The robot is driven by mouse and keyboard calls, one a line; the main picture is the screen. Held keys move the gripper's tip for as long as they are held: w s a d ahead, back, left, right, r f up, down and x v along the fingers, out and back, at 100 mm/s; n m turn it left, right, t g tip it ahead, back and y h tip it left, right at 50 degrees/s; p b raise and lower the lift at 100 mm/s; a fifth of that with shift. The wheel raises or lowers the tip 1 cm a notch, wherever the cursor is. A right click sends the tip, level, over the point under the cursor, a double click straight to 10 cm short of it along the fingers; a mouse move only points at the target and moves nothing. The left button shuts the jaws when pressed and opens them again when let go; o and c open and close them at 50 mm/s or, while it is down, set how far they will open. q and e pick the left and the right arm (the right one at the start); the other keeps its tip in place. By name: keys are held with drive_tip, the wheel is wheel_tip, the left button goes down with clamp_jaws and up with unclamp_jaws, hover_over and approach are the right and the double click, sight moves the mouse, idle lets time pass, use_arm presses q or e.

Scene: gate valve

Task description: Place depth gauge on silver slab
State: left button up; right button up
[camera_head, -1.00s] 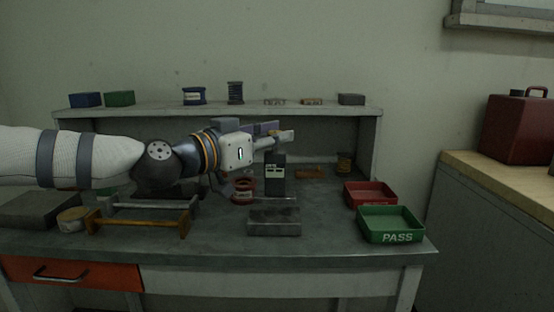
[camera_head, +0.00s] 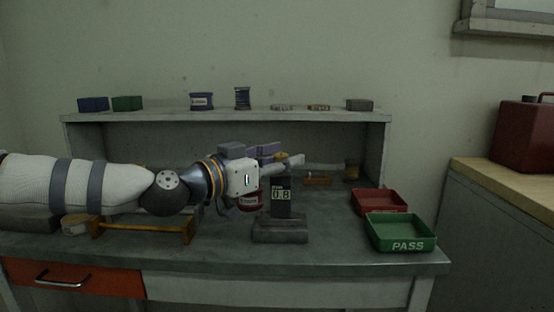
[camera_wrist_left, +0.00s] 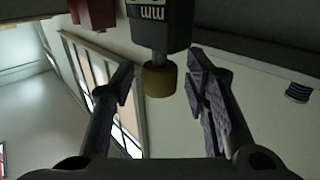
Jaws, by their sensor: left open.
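The depth gauge (camera_head: 281,199), a dark upright block with a white-lettered display, stands on the silver slab (camera_head: 280,233) near the middle of the bench. Its base appears to rest on the slab's top face. My left gripper (camera_head: 286,160) is level with the gauge's top, reaching in from the left. In the left wrist view the open fingers (camera_wrist_left: 162,78) lie either side of the gauge's brass knob (camera_wrist_left: 160,82), with gaps on both sides. The gauge's dark body (camera_wrist_left: 158,22) shows above the knob in that view. My right gripper is in neither view.
A green PASS tray (camera_head: 401,232) and a red tray (camera_head: 378,202) stand to the right. A red spool (camera_head: 249,202) is behind the left gripper. An orange-brown rack (camera_head: 145,228) is under my left arm. A shelf (camera_head: 225,116) with small items runs along the back.

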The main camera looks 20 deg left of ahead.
use_arm(q)
drive_tip(key=shift+s+a+r, duration=0.1)
drive_tip(key=shift+s+r, duration=0.1)
drive_tip(key=shift+r, duration=0.15)
drive_tip(key=p+v, duration=0.3)
drive_tip(key=v, duration=0.8)
drive_tip(key=shift+s+f, duration=0.15)
drive_tip(key=shift+s, duration=0.1)
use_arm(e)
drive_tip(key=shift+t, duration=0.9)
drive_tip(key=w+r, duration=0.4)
use_arm(q)
drive_tip(key=shift+a, duration=0.1)
